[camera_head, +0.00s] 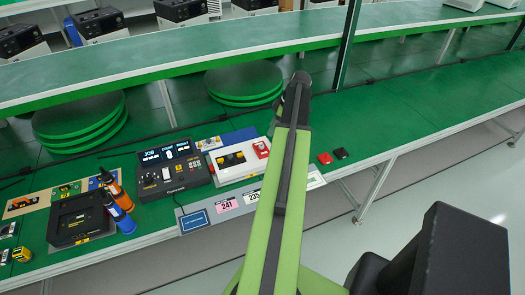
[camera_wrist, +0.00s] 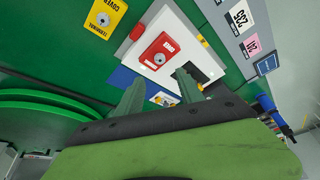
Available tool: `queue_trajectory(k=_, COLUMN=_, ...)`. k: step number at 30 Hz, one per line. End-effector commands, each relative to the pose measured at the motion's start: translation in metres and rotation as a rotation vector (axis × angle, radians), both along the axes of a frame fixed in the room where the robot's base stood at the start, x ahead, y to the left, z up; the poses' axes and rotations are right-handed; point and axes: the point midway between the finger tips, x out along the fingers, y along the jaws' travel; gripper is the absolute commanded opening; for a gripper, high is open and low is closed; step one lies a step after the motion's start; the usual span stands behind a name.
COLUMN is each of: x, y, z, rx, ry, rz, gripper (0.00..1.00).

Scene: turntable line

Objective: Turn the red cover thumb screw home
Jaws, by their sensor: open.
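The red cover (camera_wrist: 164,50) sits on a white unit (camera_wrist: 185,22) in the wrist view. A silver round thumb screw (camera_wrist: 158,58) shows on the red cover; how far it is turned in cannot be told. In the head view the red cover (camera_head: 262,149) is at the right end of the white unit (camera_head: 222,175), just left of my arm. My gripper (camera_wrist: 158,78) is open and empty, its two fingers spread just below the red cover in the wrist view, apart from the screw.
A yellow cover plate (camera_wrist: 104,18) with a screw lies beside the white unit. A black job panel (camera_head: 172,172) stands left of the unit. The green bench (camera_head: 430,112) is clear further right.

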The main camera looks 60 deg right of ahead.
Motion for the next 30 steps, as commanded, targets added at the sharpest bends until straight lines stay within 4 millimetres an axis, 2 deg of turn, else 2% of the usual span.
queue_trajectory(k=1, x=0.004, y=0.002, z=-0.022, rx=0.000, ry=0.000, rz=0.001, gripper=0.44)
queue_trajectory(k=9, x=0.025, y=0.010, z=-0.076, rx=0.000, ry=0.000, rz=0.000, gripper=0.44)
queue_trajectory(k=13, x=0.033, y=0.014, z=-0.096, rx=-0.001, ry=0.000, rz=-0.001, gripper=0.44)
queue_trajectory(k=16, x=0.037, y=0.015, z=-0.102, rx=-0.001, ry=0.000, rz=-0.001, gripper=0.44)
queue_trajectory(k=24, x=0.038, y=0.016, z=-0.100, rx=0.000, ry=0.000, rz=-0.002, gripper=0.44)
queue_trajectory(k=30, x=0.038, y=0.015, z=-0.100, rx=0.000, ry=0.000, rz=-0.002, gripper=0.19)
